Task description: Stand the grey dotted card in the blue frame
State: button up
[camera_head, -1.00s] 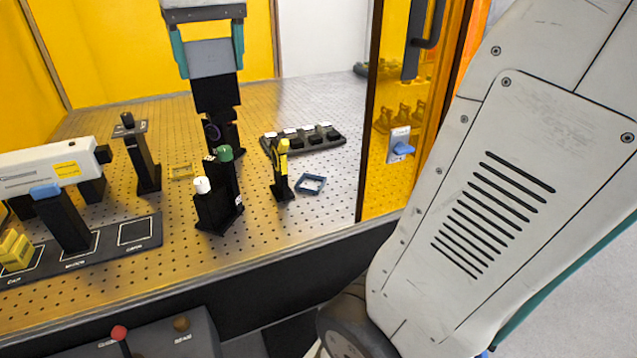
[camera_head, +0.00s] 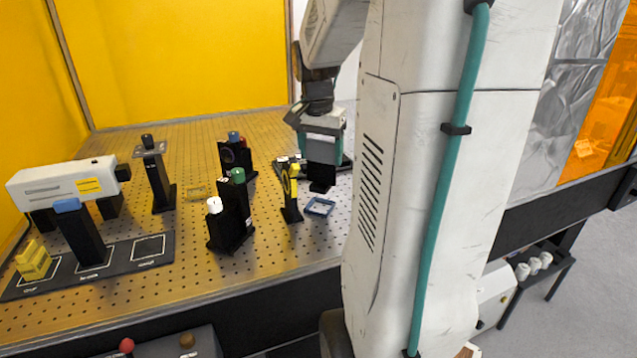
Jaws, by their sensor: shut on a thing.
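The blue frame (camera_head: 320,207) is a small open frame lying on the perforated table, just left of my arm. My gripper (camera_head: 322,176) points down above and slightly behind it in the picture, with its dark lower end close to the frame. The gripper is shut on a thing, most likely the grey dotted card. The card's dotted face cannot be made out, and I see no such card elsewhere. The gap between gripper and frame is hard to judge.
Black mounts with white and green knobs (camera_head: 230,215) stand further left. A dark rack (camera_head: 346,162) is partly hidden behind my gripper.

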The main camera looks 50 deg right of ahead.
aim_at(320, 168)
notch_tip(320, 168, down, 6)
jog(key=shift+r, duration=0.2)
jog(key=o, duration=1.3)
jog(key=shift+o, duration=0.2)
jog(key=shift+r, duration=0.15)
notch_tip(320, 168, up, 11)
jog(key=a, duration=0.2)
jog(key=s+a+n, duration=0.3)
jog(key=a+n, duration=0.4)
jog(key=a, duration=0.9)
jog(key=s+a+f+n+y, duration=0.1)
jog(key=s+a+f+n, duration=0.1)
jog(key=s+a+n, duration=0.2)
jog(key=s+a+f+n, duration=0.3)
jog(key=s+a+n, duration=0.1)
jog(key=a, duration=0.4)
jog(key=shift+s+a+f+t+y, duration=0.2)
jog(key=shift+s+f+t+y, duration=0.15)
jog(key=shift+s, duration=0.45)
